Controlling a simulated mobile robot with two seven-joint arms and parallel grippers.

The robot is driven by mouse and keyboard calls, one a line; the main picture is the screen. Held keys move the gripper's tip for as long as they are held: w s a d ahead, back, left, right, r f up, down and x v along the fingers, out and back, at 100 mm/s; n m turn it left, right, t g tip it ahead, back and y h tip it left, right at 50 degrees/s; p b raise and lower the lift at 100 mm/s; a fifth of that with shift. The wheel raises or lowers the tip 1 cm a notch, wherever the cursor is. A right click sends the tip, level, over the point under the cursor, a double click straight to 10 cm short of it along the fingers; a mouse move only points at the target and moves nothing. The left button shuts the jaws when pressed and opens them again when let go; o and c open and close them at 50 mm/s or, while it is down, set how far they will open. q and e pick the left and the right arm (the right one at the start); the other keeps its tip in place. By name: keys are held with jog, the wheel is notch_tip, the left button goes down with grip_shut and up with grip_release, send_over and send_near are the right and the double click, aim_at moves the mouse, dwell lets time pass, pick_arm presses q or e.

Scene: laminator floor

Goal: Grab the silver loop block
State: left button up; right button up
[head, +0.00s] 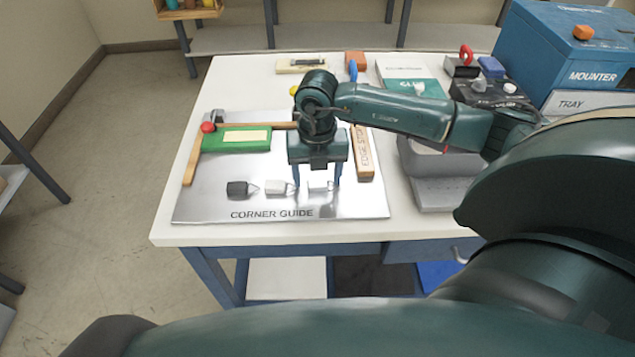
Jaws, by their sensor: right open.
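The silver loop block (317,186) lies on the metal corner guide plate (205,205), at the right end of a row of three small blocks. A white block (276,188) is left of it, and a dark block (238,189) is at the left end. My right gripper (318,182) points down over the silver block, open, with one blue finger toward each side of it. Whether the fingers touch the block, or how high they are, I cannot tell. My left gripper is not in view.
A green block (222,141) and a wooden bar with a red knob (208,127) lie left on the plate. A wooden edge stop (364,158) is right of the gripper. The blue mounter (565,50) stands at the back right. The plate's front left is clear.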

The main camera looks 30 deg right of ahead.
jog(key=shift+c, duration=0.4)
jog(key=c, duration=1)
jog(key=shift+o, duration=0.2)
